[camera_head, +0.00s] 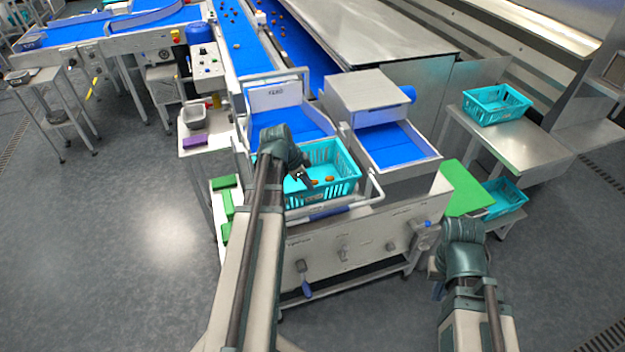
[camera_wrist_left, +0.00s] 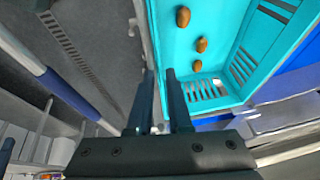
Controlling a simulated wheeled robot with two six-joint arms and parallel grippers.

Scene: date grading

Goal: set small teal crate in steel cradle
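A small teal crate (camera_head: 345,184) with slotted walls and a few brown dates inside stands at the steel cradle (camera_head: 374,190), framed by its pale rails. Whether its base is fully seated is hidden. My left gripper (camera_head: 309,184) is at the crate's near rim, pointing down. In the left wrist view its two fingers (camera_wrist_left: 160,75) are a narrow gap apart at the edge of the crate (camera_wrist_left: 222,45). Whether they press on the rim is unclear. My right gripper (camera_head: 438,288) hangs low at the right, away from the crate, its fingers mostly hidden.
Another teal crate (camera_head: 497,117) stands on a steel table at the right, and one more (camera_head: 507,207) sits lower beside a green board (camera_head: 463,190). A blue belt (camera_head: 395,148) with a steel hood lies right of the cradle. Floor at the left front is clear.

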